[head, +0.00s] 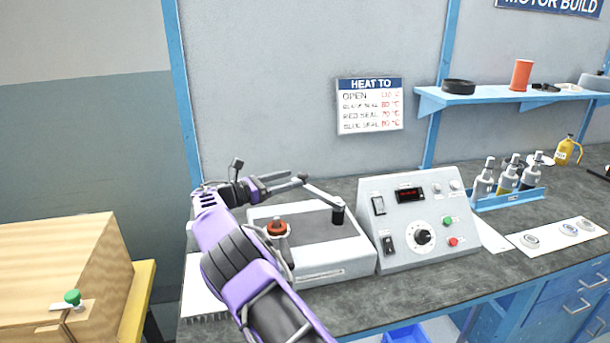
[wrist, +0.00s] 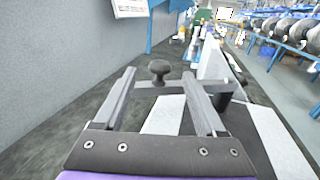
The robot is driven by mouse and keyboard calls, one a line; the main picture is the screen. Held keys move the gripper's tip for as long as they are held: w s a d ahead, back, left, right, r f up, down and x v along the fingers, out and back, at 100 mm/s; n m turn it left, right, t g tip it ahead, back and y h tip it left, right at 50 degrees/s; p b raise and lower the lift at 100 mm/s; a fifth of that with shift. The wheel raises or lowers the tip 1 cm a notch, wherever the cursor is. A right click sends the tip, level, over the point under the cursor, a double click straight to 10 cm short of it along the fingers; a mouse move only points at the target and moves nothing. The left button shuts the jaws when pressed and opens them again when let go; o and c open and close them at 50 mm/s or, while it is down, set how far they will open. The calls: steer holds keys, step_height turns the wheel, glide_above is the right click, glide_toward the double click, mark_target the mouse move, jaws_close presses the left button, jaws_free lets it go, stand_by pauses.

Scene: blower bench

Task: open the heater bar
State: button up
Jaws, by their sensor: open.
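The heater bar (head: 322,196) is a thin grey arm above the flat white heater unit (head: 335,250). Its right end meets a black post (head: 338,212). In the wrist view the bar (wrist: 180,84) runs across in front of my gripper, with a black knob (wrist: 159,70) standing on it. My gripper (head: 302,180) is open at the bar's left end. In the wrist view my gripper (wrist: 158,82) has a finger on each side of the knob, with gaps showing. I cannot tell whether the right finger touches the bar.
A control box (head: 420,222) with dial and buttons stands right of the heater. An orange-red round part (head: 277,227) is on the heater's left, beside my arm. Bottles stand in a blue rack (head: 508,200). A wall sign (head: 370,106) hangs behind. A wooden box (head: 60,265) is at left.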

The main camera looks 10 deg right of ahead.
steer(key=v, duration=0.9)
